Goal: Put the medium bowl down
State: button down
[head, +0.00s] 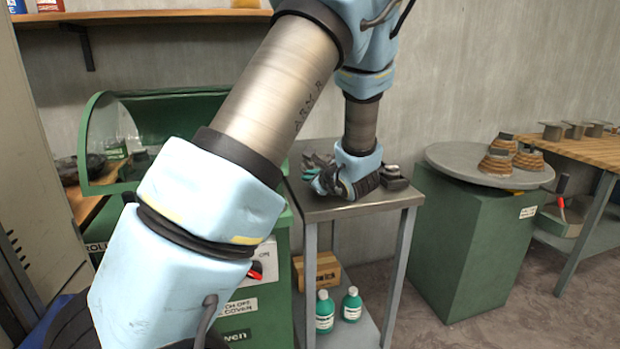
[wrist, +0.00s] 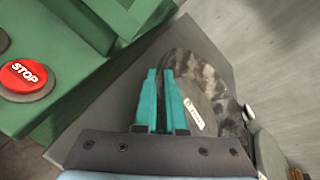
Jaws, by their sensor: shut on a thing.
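My gripper (wrist: 160,74) has two teal fingers, close together, in the wrist view. They are shut on the medium bowl (wrist: 208,82), which shows as a mottled dark-grey curved thing with a small white label. The bowl is to the right of and beyond the fingers. In the head view my gripper (head: 316,180) is low over the left part of the grey metal table (head: 350,207). My wrist hides much of the bowl there. I cannot tell whether the bowl touches the tabletop.
Small dark blocks (head: 394,178) are at the table's back right. A green machine with a clear cover (head: 120,120) stands close on the left; its red stop button (wrist: 24,76) is near my gripper. A round turntable (head: 460,165) with wound coils (head: 496,163) stands to the right.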

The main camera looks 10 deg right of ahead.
jog(key=shift+f, duration=0.25)
jog(key=shift+f, duration=0.15)
jog(key=c, duration=1)
grip_release()
